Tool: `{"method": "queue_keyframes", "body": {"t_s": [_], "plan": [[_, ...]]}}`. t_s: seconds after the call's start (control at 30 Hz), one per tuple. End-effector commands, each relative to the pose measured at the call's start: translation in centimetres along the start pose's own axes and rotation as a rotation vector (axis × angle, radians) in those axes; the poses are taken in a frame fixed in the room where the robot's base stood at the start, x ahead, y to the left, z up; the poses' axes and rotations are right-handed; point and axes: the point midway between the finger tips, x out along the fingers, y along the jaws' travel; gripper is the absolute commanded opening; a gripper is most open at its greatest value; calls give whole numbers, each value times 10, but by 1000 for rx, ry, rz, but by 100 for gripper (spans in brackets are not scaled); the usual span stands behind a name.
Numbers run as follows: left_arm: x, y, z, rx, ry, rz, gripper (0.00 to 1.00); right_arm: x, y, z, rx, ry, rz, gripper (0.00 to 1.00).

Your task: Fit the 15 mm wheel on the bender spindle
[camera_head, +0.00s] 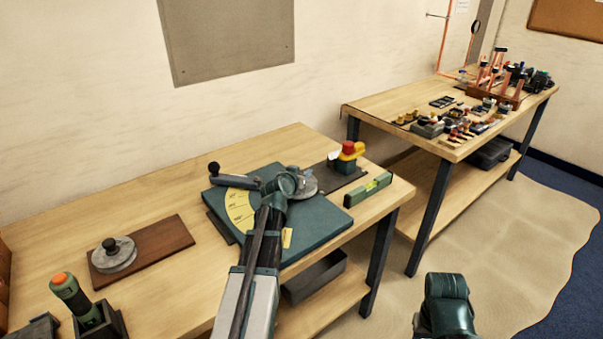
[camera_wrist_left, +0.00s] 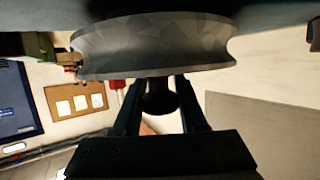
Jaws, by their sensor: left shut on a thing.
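The grey grooved wheel (camera_head: 307,187) shows at the bender, partly hidden behind my left gripper. In the left wrist view the wheel (camera_wrist_left: 155,45) fills the top, and my left gripper (camera_wrist_left: 160,98) is shut on the black knob (camera_wrist_left: 161,103) attached to it. In the head view my left gripper (camera_head: 295,178) is over the teal bender plate (camera_head: 315,228). The wheel is close to the plate; I cannot tell whether it is seated, and the spindle is hidden. The bender's handle (camera_head: 236,181) points left.
A second wheel (camera_head: 115,256) with a black knob lies on a brown board (camera_head: 165,240) at left. Another bench (camera_head: 385,102) holds fittings and copper pipes. Bare wood lies behind the bender.

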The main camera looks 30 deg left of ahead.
Motion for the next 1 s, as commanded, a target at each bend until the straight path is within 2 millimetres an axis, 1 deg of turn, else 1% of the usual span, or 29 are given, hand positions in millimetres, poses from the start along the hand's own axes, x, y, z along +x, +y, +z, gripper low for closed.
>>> {"method": "queue_keyframes", "body": {"t_s": [0.27,0.3,0.47,0.5,0.83,1.0], "plan": [[0,0,1,0,1,-1,0,1,0,0,0,0,0,50],[0,0,1,0,1,-1,45,1,0,0,0,0,0,50],[0,0,1,0,1,0,74,1,0,0,0,0,0,50],[0,0,1,0,0,0,76,1,0,0,0,0,0,50],[-1,1,1,0,0,0,76,0,0,0,0,0,0,50],[-10,5,-1,0,0,1,76,-4,0,0,0,0,0,50]]}}
